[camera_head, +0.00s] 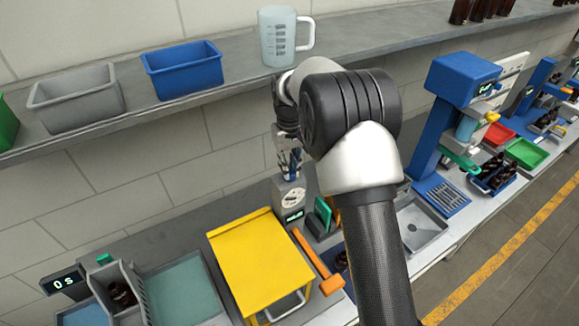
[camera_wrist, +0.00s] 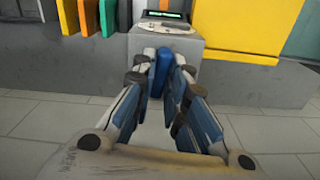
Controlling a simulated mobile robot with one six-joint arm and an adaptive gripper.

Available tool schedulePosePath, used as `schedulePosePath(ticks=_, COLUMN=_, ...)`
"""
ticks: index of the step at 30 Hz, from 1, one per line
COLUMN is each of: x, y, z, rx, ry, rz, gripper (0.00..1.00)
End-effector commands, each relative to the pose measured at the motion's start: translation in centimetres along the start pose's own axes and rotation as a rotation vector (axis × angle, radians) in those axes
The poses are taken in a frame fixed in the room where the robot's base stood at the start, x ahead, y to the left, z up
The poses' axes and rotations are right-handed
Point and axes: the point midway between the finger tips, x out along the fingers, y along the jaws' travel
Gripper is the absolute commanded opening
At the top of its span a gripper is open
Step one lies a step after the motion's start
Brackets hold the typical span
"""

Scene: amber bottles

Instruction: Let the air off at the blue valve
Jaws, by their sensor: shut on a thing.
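The blue valve (camera_wrist: 161,60) shows in the wrist view as an upright blue piece between my fingertips, in front of a grey box with a lit display (camera_wrist: 164,16). My gripper (camera_wrist: 162,75) is shut on it, with a finger on each side. In the head view my gripper (camera_head: 289,165) points down over the same small grey box (camera_head: 291,201), which has a pale round face and a green display. The valve cannot be made out there. My fingers and arm hide part of that area.
A green panel (camera_head: 323,213) is just right. A shelf above holds a jug (camera_head: 279,35), a blue bin (camera_head: 184,70) and a grey bin (camera_head: 77,98).

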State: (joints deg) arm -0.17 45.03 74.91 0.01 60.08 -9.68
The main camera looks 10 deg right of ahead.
Motion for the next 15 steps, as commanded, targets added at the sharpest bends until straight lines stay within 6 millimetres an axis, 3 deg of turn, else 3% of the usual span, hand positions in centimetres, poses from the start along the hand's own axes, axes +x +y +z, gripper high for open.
schedulePosePath(ticks=14, x=-0.07, y=0.01, z=-0.03, rx=-0.013, ry=0.001, rz=0.000, gripper=0.00)
schedulePosePath(ticks=15, x=-0.07, y=0.01, z=-0.03, rx=-0.013, ry=0.001, rz=0.000, gripper=0.15)
